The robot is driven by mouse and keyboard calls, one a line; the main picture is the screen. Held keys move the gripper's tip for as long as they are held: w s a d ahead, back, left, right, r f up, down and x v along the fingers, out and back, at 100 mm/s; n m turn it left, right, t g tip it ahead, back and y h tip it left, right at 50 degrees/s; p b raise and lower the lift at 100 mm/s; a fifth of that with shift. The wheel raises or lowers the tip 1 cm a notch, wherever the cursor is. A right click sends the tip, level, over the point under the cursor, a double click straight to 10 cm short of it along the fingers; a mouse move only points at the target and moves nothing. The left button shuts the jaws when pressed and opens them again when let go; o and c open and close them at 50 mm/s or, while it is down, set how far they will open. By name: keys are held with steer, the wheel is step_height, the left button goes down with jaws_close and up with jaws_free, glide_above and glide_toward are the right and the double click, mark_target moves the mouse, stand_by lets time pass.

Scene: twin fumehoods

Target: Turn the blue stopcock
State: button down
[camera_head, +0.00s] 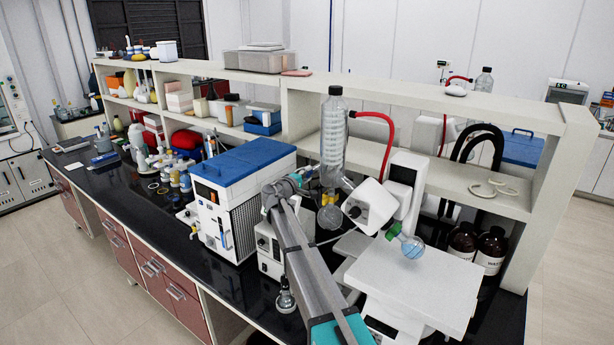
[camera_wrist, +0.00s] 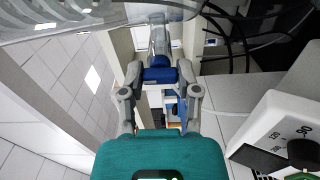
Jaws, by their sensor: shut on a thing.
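The blue stopcock (camera_wrist: 159,74) sits between my fingertips in the wrist view, on a clear glass stem. My gripper (camera_wrist: 160,78) is shut on it, with one grey finger on each side. In the head view my gripper (camera_head: 298,180) reaches in beside the glass condenser (camera_head: 334,130) of the rotary evaporator. There the stopcock cannot be made out behind the gripper and glass. The condenser glass also crosses the top of the wrist view (camera_wrist: 90,17).
A blue-topped chiller (camera_head: 240,165) stands left of my arm. A red hose (camera_head: 378,124) runs from the condenser. The evaporator's white base (camera_head: 415,280) and round flask (camera_head: 412,247) lie to the right. A shelf (camera_head: 400,100) runs behind. Brown bottles (camera_head: 490,250) stand at right.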

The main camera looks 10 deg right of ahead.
stand_by(0.3)
steer(key=shift+n, duration=0.3)
steer(key=shift+c, duration=1.6)
jaws_free()
steer(key=v, duration=1.2)
